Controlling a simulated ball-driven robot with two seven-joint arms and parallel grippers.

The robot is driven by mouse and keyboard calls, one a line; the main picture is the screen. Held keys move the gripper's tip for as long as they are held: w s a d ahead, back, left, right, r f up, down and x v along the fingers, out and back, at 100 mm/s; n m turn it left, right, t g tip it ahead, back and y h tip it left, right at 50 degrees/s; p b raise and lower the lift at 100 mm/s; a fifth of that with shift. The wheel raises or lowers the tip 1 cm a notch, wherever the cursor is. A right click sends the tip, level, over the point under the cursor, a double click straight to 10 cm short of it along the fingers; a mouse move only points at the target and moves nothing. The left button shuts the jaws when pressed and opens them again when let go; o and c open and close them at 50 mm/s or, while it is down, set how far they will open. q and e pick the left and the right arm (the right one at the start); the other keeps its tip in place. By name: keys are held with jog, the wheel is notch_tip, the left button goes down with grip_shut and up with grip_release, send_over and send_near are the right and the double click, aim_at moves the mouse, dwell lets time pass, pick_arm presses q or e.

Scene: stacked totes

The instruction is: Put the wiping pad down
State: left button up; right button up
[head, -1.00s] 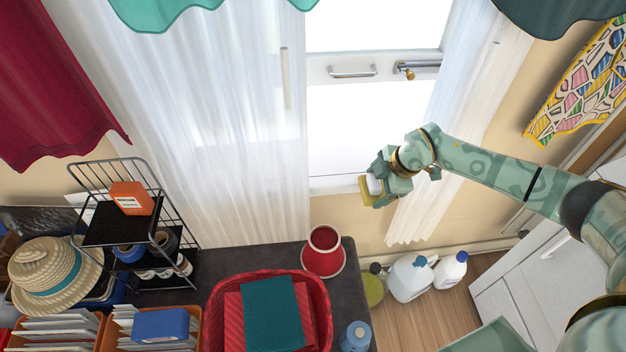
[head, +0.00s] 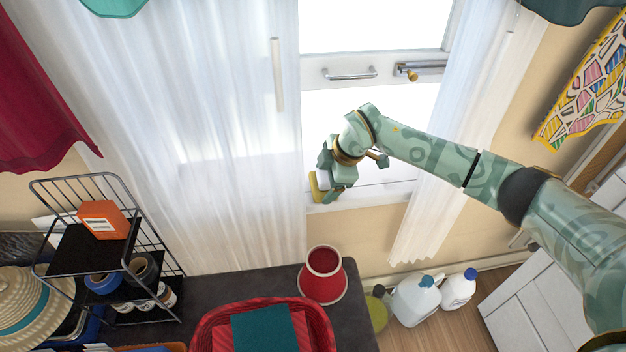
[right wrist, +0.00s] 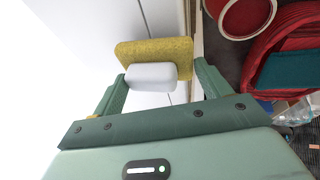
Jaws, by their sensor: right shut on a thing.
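The wiping pad shows in the right wrist view as a yellow pad (right wrist: 160,52) with a pale grip block (right wrist: 152,76). My right gripper (right wrist: 155,84) is shut on the pale block, one finger on each side. In the head view the yellow pad (head: 315,188) hangs at the left side of my right gripper (head: 325,180). It is in front of the lower window frame, near the curtain edge. I cannot tell whether the pad touches the frame or curtain. My left gripper is not in view.
A dark counter (head: 232,272) lies below, with a red pot (head: 325,275) and a red basket (head: 205,325). A wire rack (head: 75,240) stands at left. Several bottles (head: 418,300) stand on the floor. White curtains (head: 210,130) hang beside the window.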

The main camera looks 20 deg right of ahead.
aim_at(313, 181)
jog(key=w+a, duration=0.1)
jog(key=w+a+b, duration=0.1)
jog(key=shift+w+a+f+b, duration=0.1)
jog(key=shift+w+f+b, duration=0.2)
jog(key=shift+w, duration=0.1)
jog(key=shift+f+b, duration=0.35)
jog(key=shift+f, duration=0.35)
jog(key=shift+s+r, duration=0.1)
jog(key=shift+r, duration=0.15)
jog(key=o, duration=1.2)
jog(key=shift+o, duration=0.2)
jog(key=p+v, duration=0.3)
jog(key=v, duration=0.2)
jog(key=shift+r, duration=0.2)
jog(key=p+v, duration=0.3)
jog(key=v, duration=0.3)
jog(key=shift+s+r+p, duration=0.15)
jog(key=shift+r+p, duration=0.15)
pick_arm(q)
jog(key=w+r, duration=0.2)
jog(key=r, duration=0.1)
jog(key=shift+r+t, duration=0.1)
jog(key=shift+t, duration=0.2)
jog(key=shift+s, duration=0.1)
